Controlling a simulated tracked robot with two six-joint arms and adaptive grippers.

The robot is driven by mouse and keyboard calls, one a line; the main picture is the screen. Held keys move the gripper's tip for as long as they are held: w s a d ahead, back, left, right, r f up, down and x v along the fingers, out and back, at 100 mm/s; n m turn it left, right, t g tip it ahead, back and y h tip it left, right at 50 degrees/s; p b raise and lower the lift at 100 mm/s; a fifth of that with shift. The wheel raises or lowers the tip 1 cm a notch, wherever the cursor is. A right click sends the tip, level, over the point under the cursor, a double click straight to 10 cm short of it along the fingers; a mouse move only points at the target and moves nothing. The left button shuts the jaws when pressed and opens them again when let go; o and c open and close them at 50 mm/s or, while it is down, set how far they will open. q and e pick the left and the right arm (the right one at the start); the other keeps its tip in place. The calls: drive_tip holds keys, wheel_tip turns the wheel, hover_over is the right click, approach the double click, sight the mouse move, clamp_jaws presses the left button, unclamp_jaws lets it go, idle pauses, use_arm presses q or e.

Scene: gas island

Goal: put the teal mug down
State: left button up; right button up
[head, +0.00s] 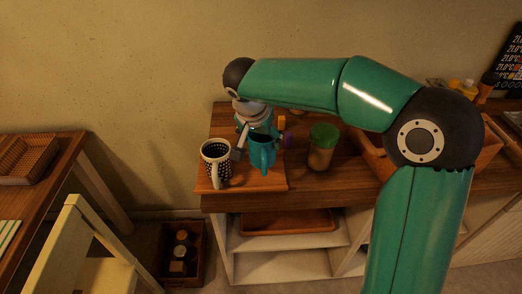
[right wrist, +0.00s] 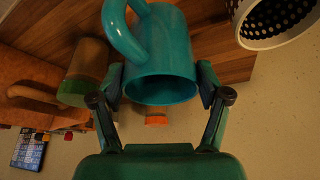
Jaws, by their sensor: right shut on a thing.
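The teal mug (head: 262,154) is over the wooden board (head: 275,185) on the counter, roughly upright, with its handle toward the front. I cannot tell whether its base touches the board. My right gripper (head: 246,146) is shut on it. In the right wrist view the mug (right wrist: 165,50) sits between the two fingers of my right gripper (right wrist: 160,86), which press on its sides near the rim. My left gripper is not in view.
A black-and-white dotted mug (head: 216,162) stands close to the left of the teal mug; it also shows in the right wrist view (right wrist: 275,22). A green-lidded jar (head: 322,148) stands to the right. A chair (head: 80,245) is at the front left.

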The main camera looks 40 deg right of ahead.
drive_tip(key=shift+s+f, duration=0.1)
drive_tip(key=shift+f, duration=2.1)
drive_tip(key=shift+f, duration=0.15)
drive_tip(key=o, duration=1.8)
drive_tip(key=v, duration=1.2)
